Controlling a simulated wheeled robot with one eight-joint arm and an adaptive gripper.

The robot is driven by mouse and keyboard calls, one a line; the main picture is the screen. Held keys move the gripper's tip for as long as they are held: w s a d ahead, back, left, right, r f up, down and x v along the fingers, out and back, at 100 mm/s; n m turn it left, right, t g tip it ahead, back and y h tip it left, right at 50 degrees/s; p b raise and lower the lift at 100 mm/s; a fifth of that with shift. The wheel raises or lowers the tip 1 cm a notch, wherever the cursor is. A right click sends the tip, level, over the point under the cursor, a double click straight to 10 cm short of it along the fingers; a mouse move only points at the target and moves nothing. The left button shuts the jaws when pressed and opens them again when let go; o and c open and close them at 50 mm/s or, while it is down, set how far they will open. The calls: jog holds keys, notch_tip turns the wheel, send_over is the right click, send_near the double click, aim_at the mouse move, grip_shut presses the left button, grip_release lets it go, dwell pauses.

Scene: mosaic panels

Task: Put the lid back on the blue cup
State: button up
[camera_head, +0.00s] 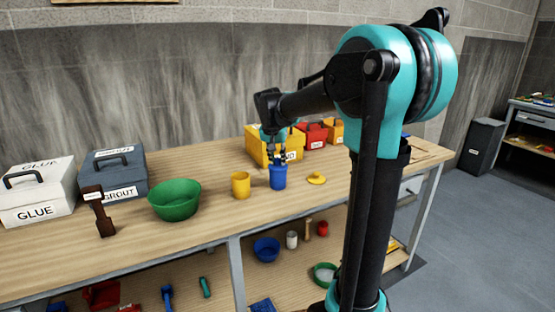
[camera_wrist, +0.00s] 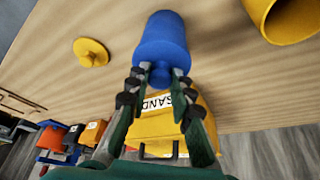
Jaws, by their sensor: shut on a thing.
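The blue cup (camera_head: 278,178) stands upright on the workbench, right of the yellow cup (camera_head: 240,184). My gripper (camera_head: 279,157) is directly above it, pointing down. In the wrist view my gripper (camera_wrist: 161,74) has its two fingertips on either side of the knob of the blue lid (camera_wrist: 160,69), shut on it. The lid is at the mouth of the blue cup (camera_wrist: 161,35), in line with it. Whether it is fully seated or slightly above the rim I cannot tell. The fingers partly hide the lid.
A yellow lid (camera_head: 316,178) lies right of the blue cup. A green bowl (camera_head: 175,199) stands left of the yellow cup. The yellow SAND box (camera_head: 258,146) is close behind my gripper, with a red box (camera_head: 311,136) beside it. The bench front between bowl and cups is clear.

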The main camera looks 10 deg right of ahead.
dwell(0.3)
jog(key=o, duration=0.9)
jog(key=shift+c, duration=0.2)
jog(key=o, duration=0.5)
jog(key=shift+r, duration=3.5)
grip_shut()
